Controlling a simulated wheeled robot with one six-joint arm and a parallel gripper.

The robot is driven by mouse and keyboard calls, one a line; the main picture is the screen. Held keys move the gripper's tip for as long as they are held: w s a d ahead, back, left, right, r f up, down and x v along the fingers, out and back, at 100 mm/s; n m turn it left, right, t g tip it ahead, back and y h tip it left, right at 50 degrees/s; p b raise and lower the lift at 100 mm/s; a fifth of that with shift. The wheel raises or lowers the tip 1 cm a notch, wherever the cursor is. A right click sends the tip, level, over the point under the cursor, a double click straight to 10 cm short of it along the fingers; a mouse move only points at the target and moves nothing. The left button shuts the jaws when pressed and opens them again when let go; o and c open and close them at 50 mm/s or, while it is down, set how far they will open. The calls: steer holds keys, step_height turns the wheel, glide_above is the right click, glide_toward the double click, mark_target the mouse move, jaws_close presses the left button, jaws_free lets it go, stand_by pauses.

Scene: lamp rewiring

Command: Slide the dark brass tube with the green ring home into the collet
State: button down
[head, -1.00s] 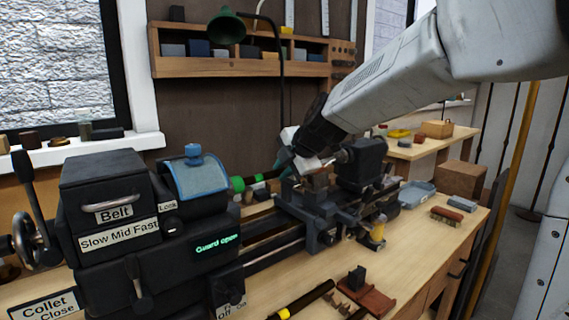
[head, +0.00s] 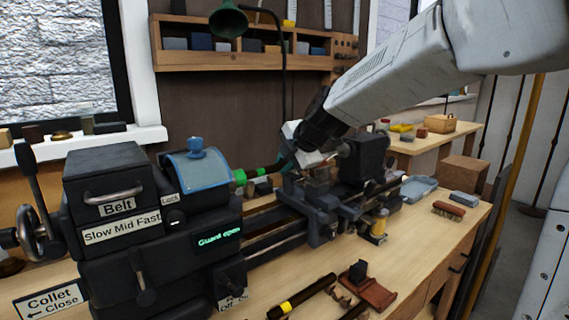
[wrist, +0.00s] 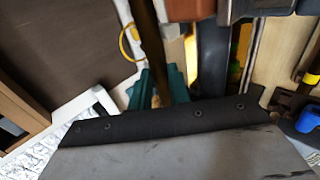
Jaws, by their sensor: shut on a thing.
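The dark brass tube (head: 266,171) runs level from my gripper (head: 291,158) leftward to the headstock. Its green ring shows close to a green part (head: 239,177) at the headstock's right side, where the collet is. I cannot tell how deep its end sits, and the collet's mouth is too small to make out. In the wrist view, the teal fingers (wrist: 158,88) of my gripper are shut on the tube (wrist: 150,42). A sign (head: 50,301) reads "Collet ← Close", and a display (head: 219,238) reads "Guard open".
The blue guard (head: 197,172) is at the headstock's top. The black carriage (head: 315,205) and tailstock (head: 364,160) stand beside and below my gripper. A dark tube with a yellow ring (head: 302,296) lies on the bench front. A brush (head: 448,211) lies at the right.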

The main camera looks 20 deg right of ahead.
mark_target(272, 168)
steer(key=shift+s+a, duration=0.25)
steer(key=shift+a, duration=0.5)
steer(key=shift+s+a, duration=0.25)
steer(key=shift+a, duration=0.5)
steer(key=c, duration=1.2)
jaws_free()
steer(key=shift+c, duration=0.2)
steer(key=v, duration=0.8)
steer(key=s+d+f+m+g+h, duration=0.1)
steer(key=s+f+m+g, duration=0.1)
steer(key=s+f+m, duration=0.2)
steer(key=s+d+f+m+g+h, duration=0.1)
steer(key=s+f+m+g, duration=0.2)
steer(key=s+m, duration=0.7)
steer(key=s+d+f+m+g, duration=0.2)
steer(key=s+f+m, duration=0.4)
steer(key=s, duration=1.1)
steer(key=shift+f+m+g+h, duration=0.15)
steer(key=shift+m+g+h, duration=0.2)
steer(key=shift+m, duration=0.45)
